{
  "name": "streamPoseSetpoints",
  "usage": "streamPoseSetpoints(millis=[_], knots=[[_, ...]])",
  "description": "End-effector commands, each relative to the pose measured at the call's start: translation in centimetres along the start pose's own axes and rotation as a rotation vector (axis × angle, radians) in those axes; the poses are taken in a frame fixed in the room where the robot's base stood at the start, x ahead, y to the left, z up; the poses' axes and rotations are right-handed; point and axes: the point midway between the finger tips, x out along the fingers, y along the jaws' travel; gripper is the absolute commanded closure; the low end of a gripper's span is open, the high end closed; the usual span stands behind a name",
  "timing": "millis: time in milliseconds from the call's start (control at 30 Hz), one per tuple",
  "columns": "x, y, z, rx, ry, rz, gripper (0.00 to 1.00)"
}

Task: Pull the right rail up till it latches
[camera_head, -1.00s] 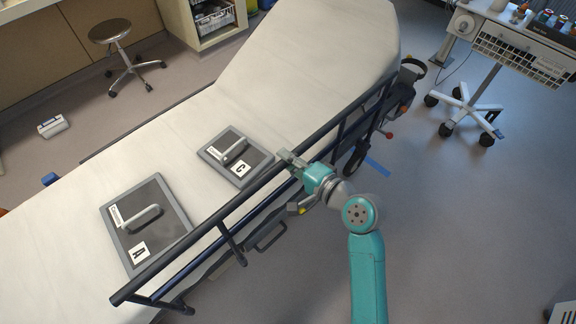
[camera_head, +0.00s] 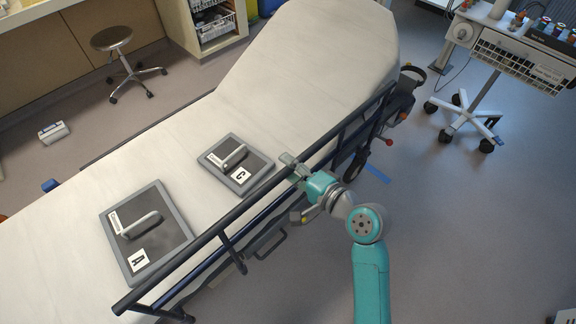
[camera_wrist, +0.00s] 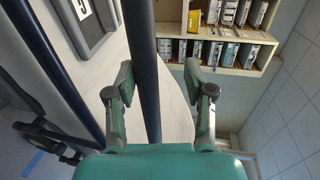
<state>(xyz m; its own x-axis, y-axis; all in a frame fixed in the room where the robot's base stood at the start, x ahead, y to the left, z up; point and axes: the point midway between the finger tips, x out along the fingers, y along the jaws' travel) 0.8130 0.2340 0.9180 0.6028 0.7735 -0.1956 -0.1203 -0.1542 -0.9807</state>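The stretcher's near-side rail (camera_head: 205,238) is a long dark blue top bar above a lower bar, joined by short struts. It runs from the lower left to the upper right along the mattress edge. My gripper (camera_head: 296,168) is at the middle of the top bar. In the wrist view the bar (camera_wrist: 143,60) passes between the two fingers of my gripper (camera_wrist: 157,82), with a gap on each side, wider on the right. The fingers are apart and not closed on it. My gripper hides a short piece of the bar. No latch can be made out clearly.
Two grey panels with handles, A (camera_head: 170,258) and C (camera_head: 212,157), lie on the mattress (camera_head: 300,70) beside the rail. A red knob (camera_head: 388,142) is at the stretcher's far end. A wheeled cart (camera_head: 515,50) stands upper right. The floor (camera_head: 470,220) to the right is clear.

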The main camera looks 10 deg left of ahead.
Motion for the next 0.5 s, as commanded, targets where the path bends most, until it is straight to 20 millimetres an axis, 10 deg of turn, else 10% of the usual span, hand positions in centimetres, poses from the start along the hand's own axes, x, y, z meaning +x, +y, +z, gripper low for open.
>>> streamPoseSetpoints(millis=[500], knots=[[-9.3, 0.0, -0.1, 0.0, 0.004, 0.0, 0.5]])
